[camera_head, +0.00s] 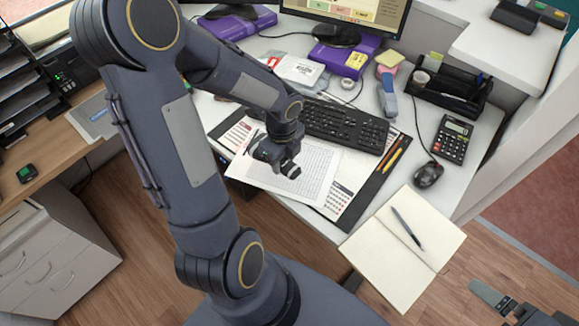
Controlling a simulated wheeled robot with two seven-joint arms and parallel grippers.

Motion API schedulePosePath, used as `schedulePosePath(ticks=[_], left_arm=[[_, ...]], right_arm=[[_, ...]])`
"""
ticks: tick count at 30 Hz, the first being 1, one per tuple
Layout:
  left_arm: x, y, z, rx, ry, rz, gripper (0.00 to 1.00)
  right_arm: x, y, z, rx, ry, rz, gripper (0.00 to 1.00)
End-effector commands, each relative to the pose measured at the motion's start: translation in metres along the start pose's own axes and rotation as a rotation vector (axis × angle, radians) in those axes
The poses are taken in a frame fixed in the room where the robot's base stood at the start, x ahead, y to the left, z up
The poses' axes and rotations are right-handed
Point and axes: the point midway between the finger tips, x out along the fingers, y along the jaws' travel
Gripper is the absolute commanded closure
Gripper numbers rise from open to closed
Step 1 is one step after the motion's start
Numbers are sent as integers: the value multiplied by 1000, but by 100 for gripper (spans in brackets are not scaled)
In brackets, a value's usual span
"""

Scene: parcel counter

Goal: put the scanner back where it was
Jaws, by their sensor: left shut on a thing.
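My left arm comes in from the left and reaches over the desk. Its gripper (284,165) is low over the printed white sheet (310,165) in front of the keyboard. It is shut on a small dark thing; the jaws largely hide it, so I cannot tell whether it is the scanner. A grey and blue hand-held item (388,98) lies beyond the keyboard's right end, beside the black organiser; I cannot tell for certain what it is. My right gripper (495,302) shows only in part at the bottom right, over the floor, apart from the desk.
The black keyboard (345,126) is just beyond my left gripper. A calculator (452,138), a mouse (428,175) and a black organiser (450,88) stand on the right. An open notebook (385,250) with a pen lies at the front edge. The monitor (350,12) is behind.

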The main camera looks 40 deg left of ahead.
Motion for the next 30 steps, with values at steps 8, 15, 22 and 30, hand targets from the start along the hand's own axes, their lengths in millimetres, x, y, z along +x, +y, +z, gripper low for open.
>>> schedulePosePath(ticks=[8,15,22,30], left_arm=[[26,-22,0,0,-1,-1,90],[54,-27,0,0,0,2,90],[62,-28,0,-1,-1,-2,90],[66,-27,0,-1,-1,-1,57]], right_arm=[[3,2,2,0,0,0,0],[8,4,4,0,0,0,0],[8,4,4,0,0,0,0],[11,5,6,0,0,0,0]])
